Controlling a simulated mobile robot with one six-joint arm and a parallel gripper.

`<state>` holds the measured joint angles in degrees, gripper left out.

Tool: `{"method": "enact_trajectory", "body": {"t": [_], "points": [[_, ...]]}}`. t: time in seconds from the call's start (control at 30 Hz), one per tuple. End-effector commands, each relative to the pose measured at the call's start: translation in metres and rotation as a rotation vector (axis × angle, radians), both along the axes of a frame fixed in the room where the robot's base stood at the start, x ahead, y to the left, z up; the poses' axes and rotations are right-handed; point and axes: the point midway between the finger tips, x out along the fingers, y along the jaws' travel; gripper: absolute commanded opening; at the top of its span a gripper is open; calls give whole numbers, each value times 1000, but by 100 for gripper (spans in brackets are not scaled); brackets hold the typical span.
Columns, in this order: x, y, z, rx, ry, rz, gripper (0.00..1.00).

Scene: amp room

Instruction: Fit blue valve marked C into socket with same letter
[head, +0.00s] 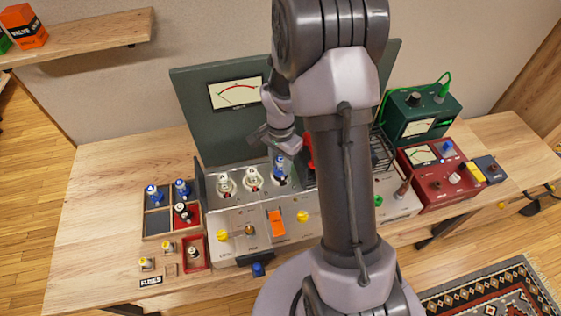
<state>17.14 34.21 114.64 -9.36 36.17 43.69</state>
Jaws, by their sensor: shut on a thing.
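My gripper (281,150) is above the amp's top deck (238,201) and is shut on a blue valve (280,164). The valve is upright at the right one of three pale round sockets in a row. I cannot tell whether its base is seated in that socket or just above it. The left socket (225,184) and the middle socket (251,179) stand beside it, with no blue valve in them. The letters on the valve and sockets are too small to read.
A divided tray (155,222) left of the amp holds two more blue valves (153,193) and a dark red-based valve (183,211). A dark upright panel (220,140) with a meter stands behind the deck. A wire cage (381,153) and red unit (435,175) are to the right.

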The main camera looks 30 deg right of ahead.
Motion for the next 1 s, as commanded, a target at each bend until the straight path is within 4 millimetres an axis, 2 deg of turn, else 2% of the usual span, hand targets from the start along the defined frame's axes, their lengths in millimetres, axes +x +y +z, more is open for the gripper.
{"method": "enact_trajectory", "body": {"t": [1.0], "points": [[0,0,-16,0,0,0,0]]}}
